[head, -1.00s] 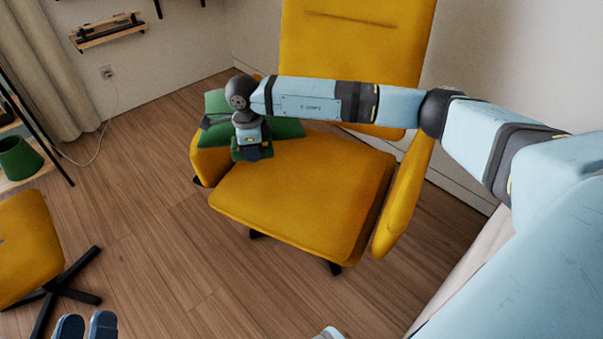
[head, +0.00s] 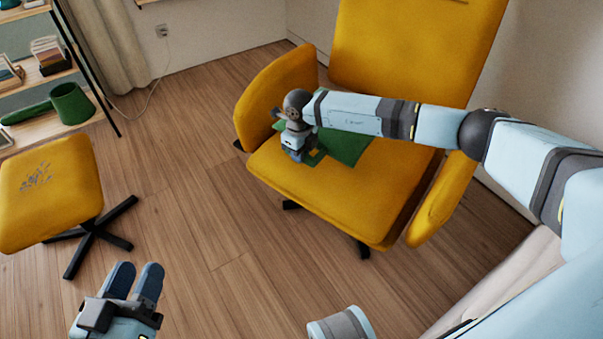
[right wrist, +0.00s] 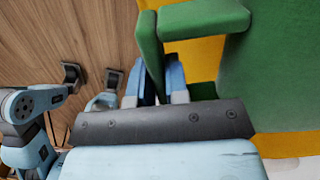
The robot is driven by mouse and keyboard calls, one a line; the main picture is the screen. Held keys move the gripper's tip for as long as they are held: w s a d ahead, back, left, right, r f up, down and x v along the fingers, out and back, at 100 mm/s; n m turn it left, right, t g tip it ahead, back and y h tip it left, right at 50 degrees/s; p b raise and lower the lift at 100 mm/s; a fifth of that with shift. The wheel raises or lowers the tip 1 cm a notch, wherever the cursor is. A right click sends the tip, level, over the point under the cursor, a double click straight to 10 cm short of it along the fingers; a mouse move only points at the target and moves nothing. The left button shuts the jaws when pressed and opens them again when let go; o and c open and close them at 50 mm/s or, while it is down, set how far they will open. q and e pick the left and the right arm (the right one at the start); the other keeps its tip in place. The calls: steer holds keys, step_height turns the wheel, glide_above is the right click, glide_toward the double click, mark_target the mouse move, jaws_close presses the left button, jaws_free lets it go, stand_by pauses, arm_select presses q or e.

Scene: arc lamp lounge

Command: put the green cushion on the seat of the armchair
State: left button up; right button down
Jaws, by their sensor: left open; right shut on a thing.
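The yellow armchair (head: 340,205) stands at the centre right of the head view, facing me. The green cushion (head: 345,148) is over the rear left part of its seat, inside the left-hand armrest, partly hidden by my right arm. I cannot tell whether its whole underside touches the seat. My right gripper (head: 300,157) points down at the cushion's left side and is shut on it. In the right wrist view the fingers (right wrist: 161,82) pinch a green part, with more of the cushion (right wrist: 275,75) to the right. My left gripper (head: 138,270) is open and empty, low over the floor.
A yellow footstool (head: 50,190) on a black star base stands at the left. Behind it a shelf (head: 50,135) holds a green watering can (head: 70,104) and other items. The wooden floor (head: 195,190) between footstool and armchair is clear.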

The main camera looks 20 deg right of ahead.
step_height(320, 180, down, 4)
steer(key=shift+r+b, duration=0.25)
steer(key=shift+b, duration=0.2)
arm_select(q)
steer(key=shift+w+f+m+g+b, duration=0.1)
steer(key=shift+f+m+g+b, duration=0.35)
steer(key=shift+f, duration=1.05)
arm_select(e)
steer(key=shift+f, duration=1.6)
steer(key=shift+f, duration=0.15)
steer(key=c, duration=1.1)
jaws_free()
step_height(320, 180, up, 12)
steer(key=p, duration=0.4)
steer(key=shift+p, duration=0.3)
arm_select(q)
step_height(320, 180, up, 6)
steer(key=n+t, duration=0.1)
steer(key=t, duration=0.1)
steer(key=shift+r, duration=0.2)
